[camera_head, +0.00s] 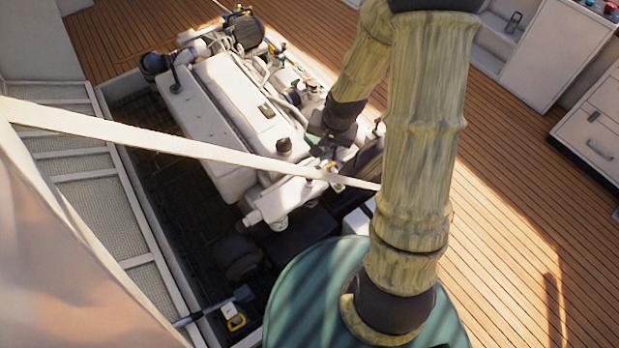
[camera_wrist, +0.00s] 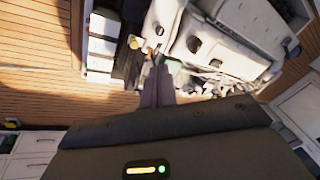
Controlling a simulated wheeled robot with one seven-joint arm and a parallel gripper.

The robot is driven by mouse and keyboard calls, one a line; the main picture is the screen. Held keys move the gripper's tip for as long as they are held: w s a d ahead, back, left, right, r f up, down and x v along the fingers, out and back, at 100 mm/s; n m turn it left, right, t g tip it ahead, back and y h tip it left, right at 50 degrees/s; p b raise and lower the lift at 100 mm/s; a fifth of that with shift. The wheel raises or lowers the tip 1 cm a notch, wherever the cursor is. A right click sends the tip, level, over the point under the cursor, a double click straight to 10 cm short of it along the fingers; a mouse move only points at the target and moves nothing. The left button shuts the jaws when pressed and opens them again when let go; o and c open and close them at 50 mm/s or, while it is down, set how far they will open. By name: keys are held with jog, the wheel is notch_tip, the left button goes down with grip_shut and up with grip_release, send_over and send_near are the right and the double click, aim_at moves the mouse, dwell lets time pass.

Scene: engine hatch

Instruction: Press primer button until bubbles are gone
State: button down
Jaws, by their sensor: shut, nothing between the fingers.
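The white engine (camera_head: 235,95) sits in the open hatch, left of my arm in the head view. It also fills the upper middle of the wrist view (camera_wrist: 222,58). My gripper (camera_wrist: 160,66) is shut and empty, its dark fingers pointing at the engine's small fittings. In the head view my gripper (camera_head: 324,148) is over the engine's near right side, partly hidden by its own wrist. I cannot make out the primer button or any bubbles in either view; whether the fingers touch anything is unclear.
A pale strut (camera_head: 180,148) crosses the head view in front of the engine. Wooden deck (camera_head: 510,240) is open on the right, with white drawers (camera_head: 598,140) beyond.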

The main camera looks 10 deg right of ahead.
jog(key=w+f+m+t+y+b, duration=0.1)
jog(key=w+f+m, duration=0.3)
jog(key=f, duration=0.3)
jog(key=w+f+m+t+y+b, duration=0.1)
jog(key=w+f+m+y+b, duration=0.15)
jog(key=f, duration=0.55)
jog(key=m+t+b, duration=0.1)
jog(key=m+t, duration=0.1)
jog(key=m, duration=0.6)
send_over(312, 178)
notch_tip(312, 178, down, 7)
jog(key=shift+f+y, duration=0.15)
jog(key=shift+y, duration=0.2)
jog(key=shift+w+n, duration=0.1)
jog(key=shift+n, duration=0.15)
notch_tip(312, 178, down, 8)
jog(key=b, duration=0.6)
jog(key=shift+d+f, duration=0.1)
jog(key=shift+f, duration=0.05)
jog(key=shift+f+b, duration=0.3)
jog(key=shift+b, duration=0.1)
jog(key=shift+f, duration=0.1)
jog(key=shift+f, duration=0.3)
